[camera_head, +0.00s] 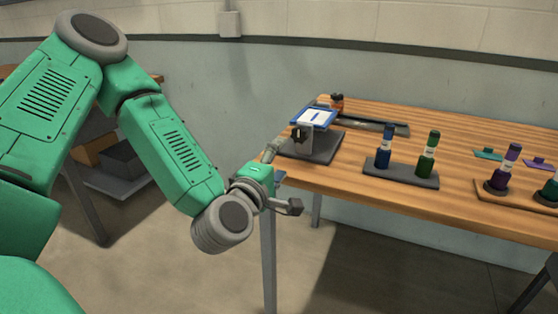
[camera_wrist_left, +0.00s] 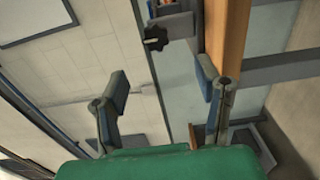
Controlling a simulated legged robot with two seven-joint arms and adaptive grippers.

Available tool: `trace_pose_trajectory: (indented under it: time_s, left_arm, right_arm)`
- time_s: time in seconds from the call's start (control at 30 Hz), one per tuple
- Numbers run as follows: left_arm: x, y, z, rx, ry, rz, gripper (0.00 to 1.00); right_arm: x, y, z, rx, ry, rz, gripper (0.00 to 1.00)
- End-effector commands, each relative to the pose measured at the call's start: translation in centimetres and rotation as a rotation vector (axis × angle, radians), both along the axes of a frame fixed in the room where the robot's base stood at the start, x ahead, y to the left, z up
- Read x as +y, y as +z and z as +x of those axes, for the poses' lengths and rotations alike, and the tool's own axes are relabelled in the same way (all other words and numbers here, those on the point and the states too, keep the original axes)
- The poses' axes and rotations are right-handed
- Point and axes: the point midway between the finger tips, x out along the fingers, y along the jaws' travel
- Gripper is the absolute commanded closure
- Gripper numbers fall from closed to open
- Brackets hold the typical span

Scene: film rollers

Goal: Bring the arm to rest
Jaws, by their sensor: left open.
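My left arm comes in from the left, with its left gripper (camera_head: 272,150) just off the table's left end, beside the grey stand. In the left wrist view the left gripper (camera_wrist_left: 163,85) has its two fingers wide apart with nothing between them. The wooden table (camera_head: 460,205) shows its edge in the left wrist view (camera_wrist_left: 229,45). My right gripper does not show in either view.
A grey stand (camera_head: 310,148) with a blue-framed plate (camera_head: 313,116) is at the table's left end. Blue (camera_head: 385,150) and green (camera_head: 428,155) rollers stand upright on a grey base. A purple roller (camera_head: 503,170) stands farther right. Floor is clear below the gripper.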

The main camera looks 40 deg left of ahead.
Motion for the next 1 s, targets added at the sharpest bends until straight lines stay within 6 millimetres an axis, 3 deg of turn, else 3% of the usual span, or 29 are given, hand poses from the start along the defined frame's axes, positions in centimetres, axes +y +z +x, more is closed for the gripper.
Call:
trace_pose_trajectory:
  time_s: [0.53,0.63,0.73,0.83,0.97,1.0]
  left_arm:
    - [-0.1,0.0,-0.1,0.002,-0.001,0.001,0.42]
    - [-0.9,-1.1,-0.1,0.048,-0.035,0.039,0.42]
    - [-3.3,-4.4,-0.6,0.178,-0.137,0.148,0.42]
    - [-6.5,-10.0,-2.6,0.387,-0.311,0.328,0.42]
    - [-9.3,-17.9,-8.1,0.685,-0.592,0.596,0.42]
    - [-9.7,-20.0,-10.2,0.771,-0.684,0.676,0.42]
  right_arm:
    - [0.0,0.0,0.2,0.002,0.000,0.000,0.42]
    - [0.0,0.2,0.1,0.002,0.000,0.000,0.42]
    - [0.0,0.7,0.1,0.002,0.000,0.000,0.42]
    - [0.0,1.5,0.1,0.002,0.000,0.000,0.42]
    - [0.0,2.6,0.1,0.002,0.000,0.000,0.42]
    - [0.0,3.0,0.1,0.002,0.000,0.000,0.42]
